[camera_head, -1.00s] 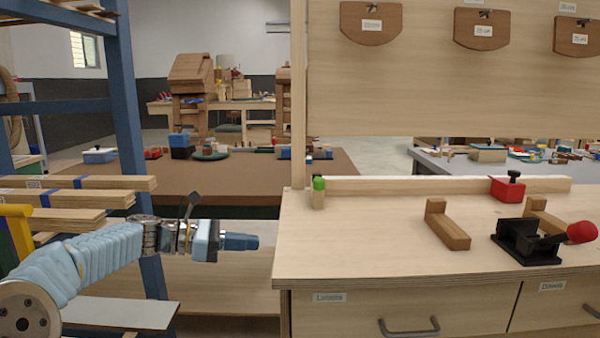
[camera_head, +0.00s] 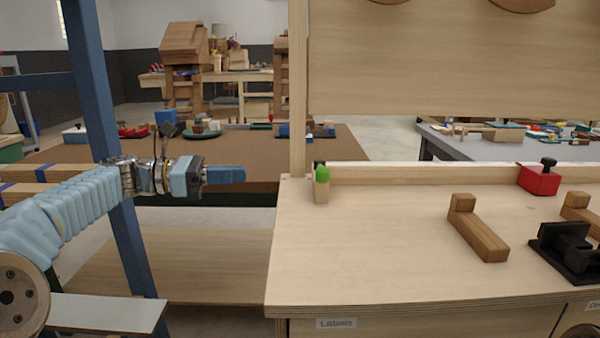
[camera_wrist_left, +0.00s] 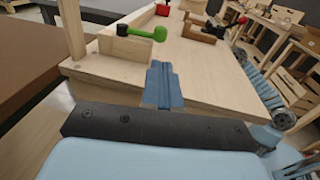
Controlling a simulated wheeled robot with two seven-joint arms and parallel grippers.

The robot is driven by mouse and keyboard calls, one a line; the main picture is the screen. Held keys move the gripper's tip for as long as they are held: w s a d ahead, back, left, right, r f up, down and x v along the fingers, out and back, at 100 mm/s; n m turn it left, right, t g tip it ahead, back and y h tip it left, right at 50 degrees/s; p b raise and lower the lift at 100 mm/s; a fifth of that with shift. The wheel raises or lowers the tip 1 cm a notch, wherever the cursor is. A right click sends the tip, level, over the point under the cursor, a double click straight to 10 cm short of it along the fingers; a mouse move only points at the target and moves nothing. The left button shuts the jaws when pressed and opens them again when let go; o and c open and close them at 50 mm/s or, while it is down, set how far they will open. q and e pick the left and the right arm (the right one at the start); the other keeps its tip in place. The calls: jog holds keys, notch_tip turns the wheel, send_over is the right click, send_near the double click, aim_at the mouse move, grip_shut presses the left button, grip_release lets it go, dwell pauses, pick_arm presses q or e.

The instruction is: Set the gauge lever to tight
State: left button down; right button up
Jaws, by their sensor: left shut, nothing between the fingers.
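A small wooden block with a green-tipped lever (camera_head: 322,174) stands at the left end of the bench, beside the upright post. In the left wrist view the green lever (camera_wrist_left: 145,32) sticks out sideways from the block, with a black part at its other end. I cannot read any tight mark. My left gripper (camera_head: 243,174) is shut and empty, left of the bench edge and apart from the lever. In the left wrist view its fingertips (camera_wrist_left: 163,78) show in front of the bench end. My right gripper is not in view.
The bench top (camera_head: 370,240) is clear around its left middle. A wooden L-shaped piece (camera_head: 480,235), a black clamp (camera_head: 568,250) and a red block with a black knob (camera_head: 540,180) sit further right. A blue rack post (camera_head: 105,130) stands near my left arm.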

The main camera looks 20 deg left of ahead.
aim_at(321, 168)
pick_arm(q)
jog(key=x, duration=1.3)
jog(key=shift+d+f+p, duration=0.1)
jog(key=shift+d+p, duration=0.1)
jog(key=shift+p, duration=0.15)
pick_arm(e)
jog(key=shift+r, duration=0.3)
